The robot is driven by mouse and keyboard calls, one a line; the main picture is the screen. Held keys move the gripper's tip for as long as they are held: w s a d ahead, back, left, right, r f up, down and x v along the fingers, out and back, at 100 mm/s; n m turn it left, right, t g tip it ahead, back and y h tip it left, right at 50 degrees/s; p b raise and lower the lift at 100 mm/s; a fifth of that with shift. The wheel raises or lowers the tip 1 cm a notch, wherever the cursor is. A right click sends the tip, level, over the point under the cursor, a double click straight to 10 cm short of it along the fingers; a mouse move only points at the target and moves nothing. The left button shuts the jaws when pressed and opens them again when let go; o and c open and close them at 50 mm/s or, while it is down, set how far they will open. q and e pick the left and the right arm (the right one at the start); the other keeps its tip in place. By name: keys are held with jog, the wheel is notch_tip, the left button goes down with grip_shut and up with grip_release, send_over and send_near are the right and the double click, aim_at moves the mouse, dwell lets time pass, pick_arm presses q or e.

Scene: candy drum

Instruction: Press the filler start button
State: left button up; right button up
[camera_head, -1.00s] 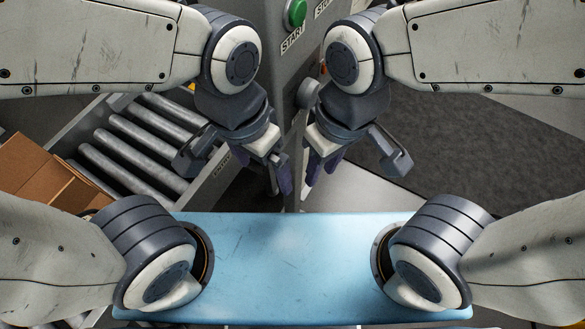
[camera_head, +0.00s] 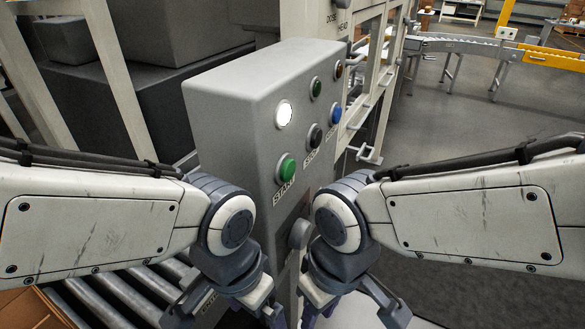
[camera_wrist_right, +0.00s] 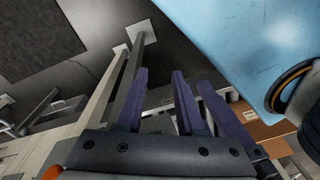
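The green START button (camera_head: 286,167) is on the sloped front of a grey control box (camera_head: 222,110) in the middle of the head view, with its label just below it. The button is unobstructed. My left gripper (camera_head: 268,318) and my right gripper (camera_head: 312,312) hang down close together below the box's buttons, apart from the START button. Both are cut off by the lower edge of the head view. In the right wrist view, the purple fingers of my right gripper (camera_wrist_right: 158,100) stand apart with nothing between them. The left fingers' opening does not show clearly.
A lit white button (camera_head: 285,115), a black button (camera_head: 315,137), a blue button (camera_head: 336,113) and other small buttons share the panel. A roller conveyor (camera_head: 115,300) lies lower left. Open grey floor (camera_head: 450,130) lies right of the machine frame.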

grip_shut()
dwell(1.5)
